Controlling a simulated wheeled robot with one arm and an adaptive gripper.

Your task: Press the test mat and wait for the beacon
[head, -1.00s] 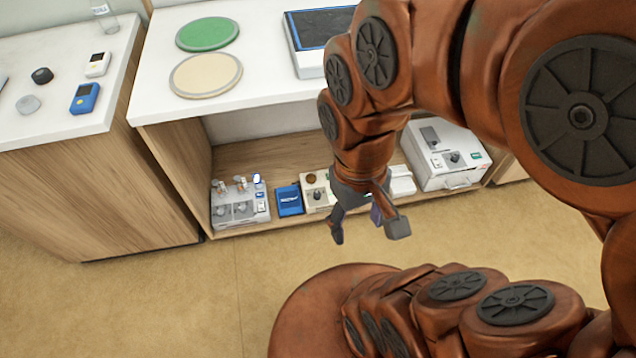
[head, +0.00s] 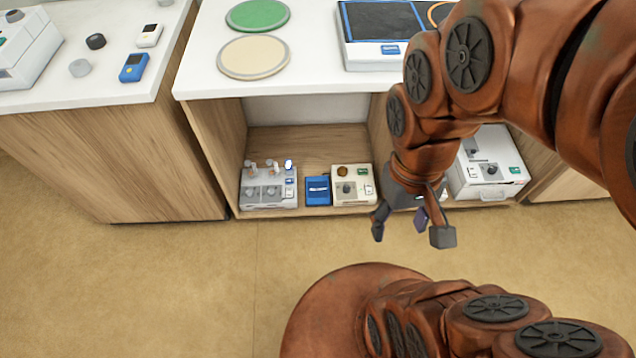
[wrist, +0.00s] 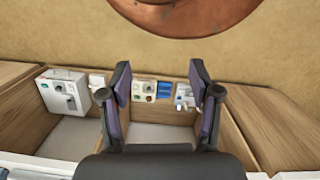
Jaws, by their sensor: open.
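A white device with a dark, blue-edged flat pad (head: 383,22) lies on the counter at the top of the head view; it may be the test mat. A green disc (head: 257,15) and a cream disc (head: 254,57) lie to its left. I cannot tell which thing is the beacon. My gripper (head: 410,236) is open and empty, pointing down in front of the lower shelf, below the counter top and apart from the pad. The wrist view shows its two fingers (wrist: 160,78) spread, with nothing between them. My arm hides part of the counter.
The lower shelf holds a grey-white device (head: 268,192), a blue box (head: 317,190), a cream control box (head: 353,186) and a white case (head: 487,165). A left cabinet carries a blue meter (head: 134,67) and small items. The floor (head: 170,270) in front is clear.

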